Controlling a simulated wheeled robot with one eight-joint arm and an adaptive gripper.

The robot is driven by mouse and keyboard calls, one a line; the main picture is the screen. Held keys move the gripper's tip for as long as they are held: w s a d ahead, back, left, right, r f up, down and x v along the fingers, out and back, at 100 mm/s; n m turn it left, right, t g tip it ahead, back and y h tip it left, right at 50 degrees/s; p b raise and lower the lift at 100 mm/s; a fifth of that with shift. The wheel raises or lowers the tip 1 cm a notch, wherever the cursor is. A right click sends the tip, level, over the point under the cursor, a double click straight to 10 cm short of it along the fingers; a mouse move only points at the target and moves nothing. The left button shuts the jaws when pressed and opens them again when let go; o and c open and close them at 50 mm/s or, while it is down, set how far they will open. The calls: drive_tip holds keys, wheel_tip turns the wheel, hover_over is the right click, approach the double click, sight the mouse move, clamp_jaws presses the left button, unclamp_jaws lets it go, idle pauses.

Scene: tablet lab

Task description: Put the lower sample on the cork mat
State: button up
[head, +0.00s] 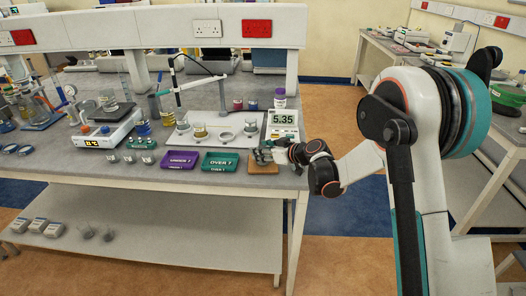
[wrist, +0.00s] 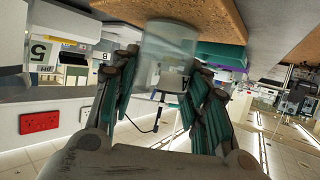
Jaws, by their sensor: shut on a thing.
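My gripper (head: 262,153) is low over the cork mat (head: 263,169) at the front right of the bench. In the wrist view my gripper (wrist: 163,85) has its dark green fingers closed on both sides of a clear sample cup (wrist: 168,45). The picture there is upside down. The cup's end is against or very near the brown cork mat (wrist: 215,12); I cannot tell whether it touches. In the head view the fingers mostly hide the cup. A meter (head: 284,122) behind the mat reads 5.35.
A purple tray (head: 178,167) marked UNDER 7 and a green tray (head: 220,169) marked OVER 7 lie left of the mat. The bench edge is close in front.

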drive_tip(key=o, duration=1)
drive_tip(key=shift+o, duration=0.2)
drive_tip(key=shift+s+d+r, duration=0.1)
drive_tip(key=shift+d+r, duration=0.05)
drive_tip(key=shift+r, duration=0.05)
drive_tip(key=s+d+r+m+h+p, duration=0.1)
drive_tip(key=s+d+r+h, duration=0.1)
drive_tip(key=s+d+r, duration=0.45)
drive_tip(key=s+d+r+m+g+h+p, duration=0.1)
drive_tip(key=s+d+r+m, duration=0.15)
drive_tip(key=s, duration=0.65)
drive_tip(key=s+d+r+m+h+p, duration=0.1)
drive_tip(key=s+d+r+h, duration=0.1)
drive_tip(key=s+d+r, duration=0.45)
drive_tip(key=s+d+m+h, duration=0.2)
drive_tip(key=s+d, duration=0.1)
drive_tip(key=s, duration=0.8)
drive_tip(key=s+d+f+m+h, duration=0.1)
drive_tip(key=s+d+m+h, duration=0.2)
drive_tip(key=s, duration=0.7)
drive_tip(key=shift+s+d+f+g, duration=0.3)
drive_tip(key=shift+s+d+g, duration=0.1)
drive_tip(key=shift+d, duration=0.3)
